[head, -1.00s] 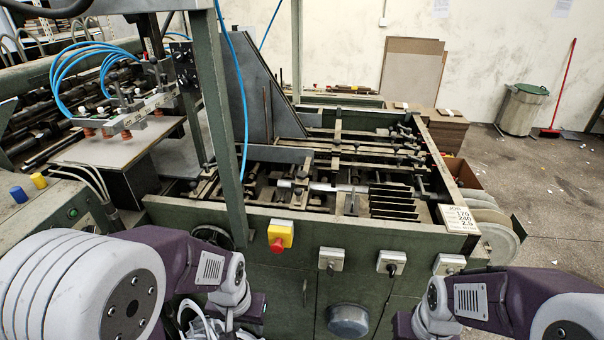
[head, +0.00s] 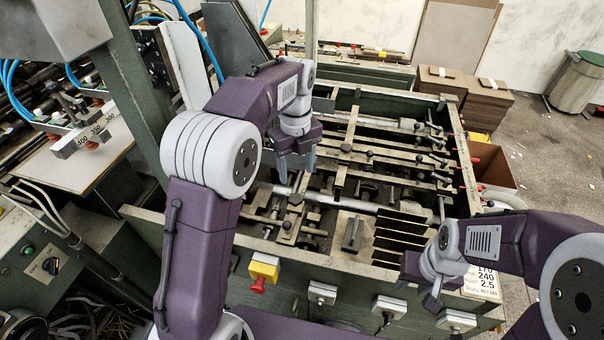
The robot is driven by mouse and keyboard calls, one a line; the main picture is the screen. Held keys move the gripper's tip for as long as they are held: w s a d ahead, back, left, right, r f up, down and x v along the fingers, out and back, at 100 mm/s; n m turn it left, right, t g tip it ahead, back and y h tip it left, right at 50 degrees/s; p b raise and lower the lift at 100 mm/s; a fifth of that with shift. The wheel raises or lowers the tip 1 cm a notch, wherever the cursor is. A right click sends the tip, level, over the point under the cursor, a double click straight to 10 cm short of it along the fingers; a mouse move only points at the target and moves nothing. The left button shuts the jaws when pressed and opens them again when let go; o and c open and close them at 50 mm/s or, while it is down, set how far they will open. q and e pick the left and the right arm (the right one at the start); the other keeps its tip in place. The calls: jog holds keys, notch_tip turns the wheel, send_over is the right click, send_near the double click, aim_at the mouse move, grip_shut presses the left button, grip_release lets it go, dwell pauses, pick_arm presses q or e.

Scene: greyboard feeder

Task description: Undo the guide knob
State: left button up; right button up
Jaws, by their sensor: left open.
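The green feeder machine (head: 300,258) has an open bed with guide rails and rods. Several small dark knobs sit on the rails, such as a knob (head: 346,147) near the middle and a knob (head: 418,127) further back; I cannot tell which is the guide knob. My left gripper (head: 297,172) is open, pointing down over the left-middle of the bed.
A yellow box with a red stop button (head: 262,272) and several switches sit on the front panel. Dark upright plates (head: 402,232) stand in the bed's front right. A green post (head: 135,90) rises at the left. Greyboard stacks (head: 483,105) stand behind right.

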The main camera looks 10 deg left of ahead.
aim_at(295, 198)
pick_arm(q)
jog(key=shift+s+a+f, duration=0.2)
jog(key=shift+s+f, duration=0.8)
jog(key=shift+f, duration=0.25)
jog(key=f, duration=0.3)
jog(key=w+f, duration=0.1)
jog(key=f, duration=0.2)
jog(key=shift+w+d, duration=0.1)
jog(key=shift+f, duration=0.1)
jog(key=shift+s, duration=0.3)
jog(key=shift+w, duration=0.1)
grip_shut()
pick_arm(e)
jog(key=shift+s+a+r, duration=0.1)
jog(key=shift+s+r, duration=0.05)
jog(key=shift+s, duration=0.4)
